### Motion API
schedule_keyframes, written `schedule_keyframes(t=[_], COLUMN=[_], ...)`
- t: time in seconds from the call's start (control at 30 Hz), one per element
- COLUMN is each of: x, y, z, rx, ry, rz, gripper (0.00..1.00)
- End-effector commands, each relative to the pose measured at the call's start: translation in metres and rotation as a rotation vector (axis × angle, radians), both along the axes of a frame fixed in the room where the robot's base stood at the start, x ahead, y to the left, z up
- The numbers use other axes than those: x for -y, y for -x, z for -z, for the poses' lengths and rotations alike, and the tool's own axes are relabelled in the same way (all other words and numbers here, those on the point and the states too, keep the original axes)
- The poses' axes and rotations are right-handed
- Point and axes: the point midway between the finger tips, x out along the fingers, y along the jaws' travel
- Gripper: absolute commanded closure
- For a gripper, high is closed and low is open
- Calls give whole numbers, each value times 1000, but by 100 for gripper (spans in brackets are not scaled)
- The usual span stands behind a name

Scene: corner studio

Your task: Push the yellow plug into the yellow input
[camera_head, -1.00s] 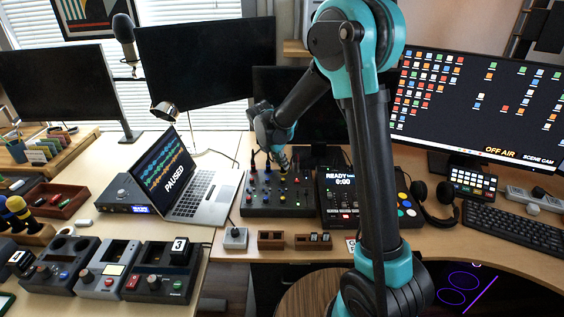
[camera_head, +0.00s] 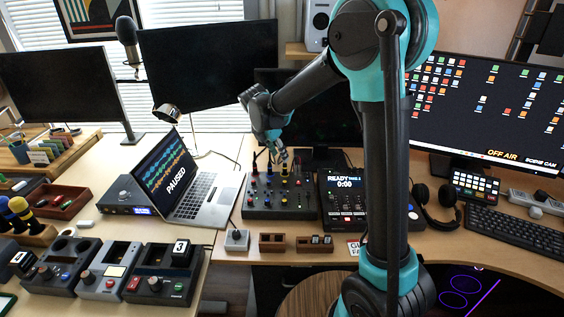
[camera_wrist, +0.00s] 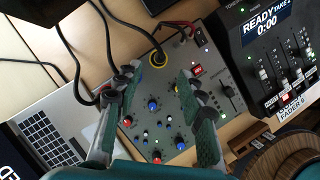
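The yellow plug (camera_wrist: 157,59) shows from above in the wrist view as a yellow ring with a dark cable, near the top edge of the audio mixer (camera_wrist: 168,118). In the head view the yellow plug (camera_head: 284,170) stands at the back of the mixer (camera_head: 262,207), just below my gripper (camera_head: 282,158). In the wrist view my gripper (camera_wrist: 154,76) is open, with one finger on each side of the plug and a gap to it. The yellow input is not visible separately, and I cannot tell how deep the plug sits.
A red plug (camera_wrist: 190,33) is right of the yellow one, and a dark plug (camera_wrist: 126,69) is by the left finger. Loose cables cross at upper left. The laptop (camera_head: 190,190) stands left of the mixer and a READY console (camera_head: 343,200) right.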

Motion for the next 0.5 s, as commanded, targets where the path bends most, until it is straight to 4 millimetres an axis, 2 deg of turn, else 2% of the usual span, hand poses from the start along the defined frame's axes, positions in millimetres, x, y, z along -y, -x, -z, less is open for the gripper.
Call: schedule_keyframes(t=[0.03, 0.2, 0.5], x=[-3, -10, -14], y=[3, 10, 14], z=[-10, -33, -46], rx=[0, 0, 0], ry=[0, 0, 0], rz=[-1, 0, 0], gripper=[61, 61, 61])
